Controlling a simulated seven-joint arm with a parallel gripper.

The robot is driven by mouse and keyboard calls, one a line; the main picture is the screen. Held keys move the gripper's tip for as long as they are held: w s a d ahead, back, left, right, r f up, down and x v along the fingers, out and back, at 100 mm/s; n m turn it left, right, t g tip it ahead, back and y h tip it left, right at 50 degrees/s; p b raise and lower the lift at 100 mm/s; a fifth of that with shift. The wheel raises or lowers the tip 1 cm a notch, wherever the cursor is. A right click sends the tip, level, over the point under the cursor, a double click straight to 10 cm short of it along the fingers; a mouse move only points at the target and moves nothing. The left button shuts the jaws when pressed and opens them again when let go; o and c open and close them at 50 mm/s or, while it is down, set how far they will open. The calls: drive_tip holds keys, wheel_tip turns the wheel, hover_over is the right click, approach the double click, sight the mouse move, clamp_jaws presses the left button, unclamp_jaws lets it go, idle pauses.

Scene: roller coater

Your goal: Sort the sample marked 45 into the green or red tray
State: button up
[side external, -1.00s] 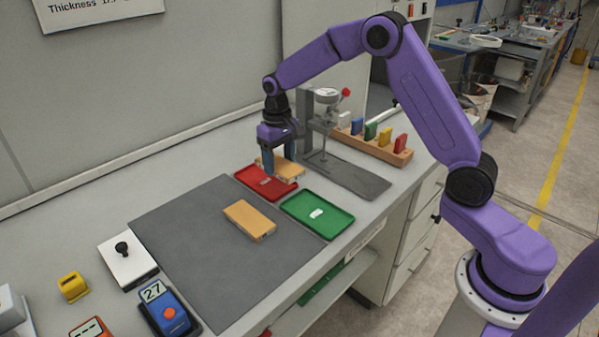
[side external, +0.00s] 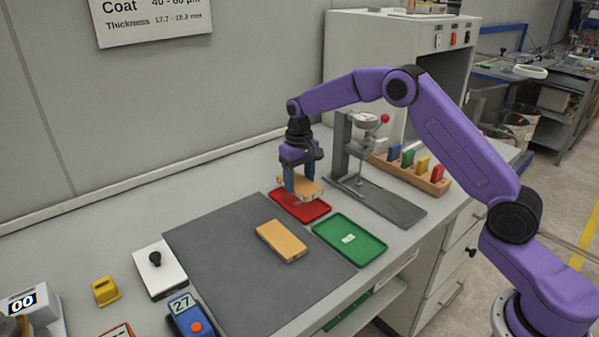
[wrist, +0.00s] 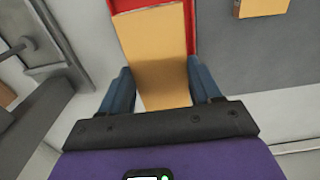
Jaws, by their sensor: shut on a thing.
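A tan wooden block (side external: 311,188) is between the fingers of my gripper (side external: 299,182), which is shut on it. The block is over the red tray (side external: 303,211) and looks slightly raised above it; contact is hard to judge. In the wrist view the block (wrist: 155,60) lies between the blue fingers, with the red tray (wrist: 193,30) behind it. No number is readable on it. A second tan block (side external: 281,240) lies on the grey mat (side external: 225,255). The green tray (side external: 365,233), with a small white label in it, is right of the red tray.
A gauge stand (side external: 350,150) stands close right of my gripper. Behind it is a wooden rack (side external: 405,172) with coloured pieces. A white plate with a black knob (side external: 160,268), a yellow block (side external: 106,291) and a blue meter reading 27 (side external: 190,315) are at front left.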

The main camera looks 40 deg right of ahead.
drive_tip(key=shift+f, duration=1.9)
drive_tip(key=o, duration=1.2)
drive_tip(key=shift+c, duration=0.2)
drive_tip(key=shift+r, duration=0.1)
drive_tip(key=shift+r, duration=3.45)
